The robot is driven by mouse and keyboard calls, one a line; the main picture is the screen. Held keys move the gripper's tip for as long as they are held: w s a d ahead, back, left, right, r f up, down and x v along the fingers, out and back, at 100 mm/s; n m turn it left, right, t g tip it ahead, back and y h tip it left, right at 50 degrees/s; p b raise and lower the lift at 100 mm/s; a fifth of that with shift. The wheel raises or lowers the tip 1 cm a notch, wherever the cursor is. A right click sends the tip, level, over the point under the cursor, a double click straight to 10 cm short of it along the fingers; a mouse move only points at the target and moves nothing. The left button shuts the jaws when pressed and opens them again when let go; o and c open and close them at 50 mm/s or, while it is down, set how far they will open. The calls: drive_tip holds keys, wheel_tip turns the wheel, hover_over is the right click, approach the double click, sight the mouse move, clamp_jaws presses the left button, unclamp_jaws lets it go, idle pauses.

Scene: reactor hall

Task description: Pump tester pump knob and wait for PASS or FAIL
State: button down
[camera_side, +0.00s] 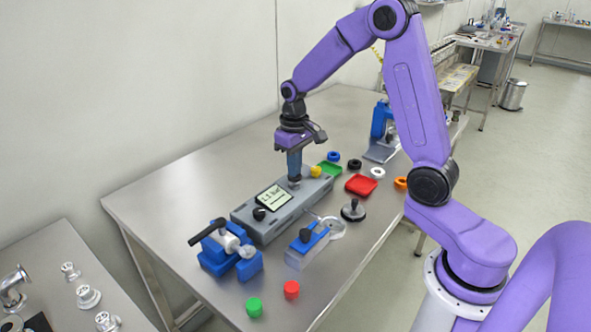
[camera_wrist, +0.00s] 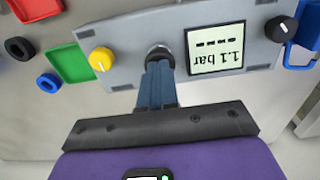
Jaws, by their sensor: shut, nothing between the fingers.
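The grey tester (camera_side: 300,203) lies on the metal table, and it fills the upper part of the wrist view (camera_wrist: 135,30). Its screen (camera_wrist: 215,47) appears upside down in the wrist view and reads 1.1 bar with a row of dashes; no PASS or FAIL shows. The pump knob (camera_wrist: 158,51) is a dark round piece beside the screen, partly hidden by my fingers. My gripper (camera_side: 294,178) points down with shut fingertips at the knob; it also shows in the wrist view (camera_wrist: 157,68). I cannot tell whether they touch. A yellow knob (camera_wrist: 101,59) and a black knob (camera_wrist: 281,29) flank them.
A green tray (camera_side: 328,168), a red tray (camera_side: 361,185) and several coloured rings lie behind the tester. A blue clamp fixture (camera_side: 230,262), a blue-and-clear block (camera_side: 307,246), a green cap (camera_side: 254,307) and a red cap (camera_side: 291,289) stand in front. The table's left side is clear.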

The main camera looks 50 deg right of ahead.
drive_tip(key=shift+r, duration=1.9)
drive_tip(key=shift+f, duration=2.25)
drive_tip(key=shift+r, duration=2.25)
wheel_tip(320, 180, up, 5)
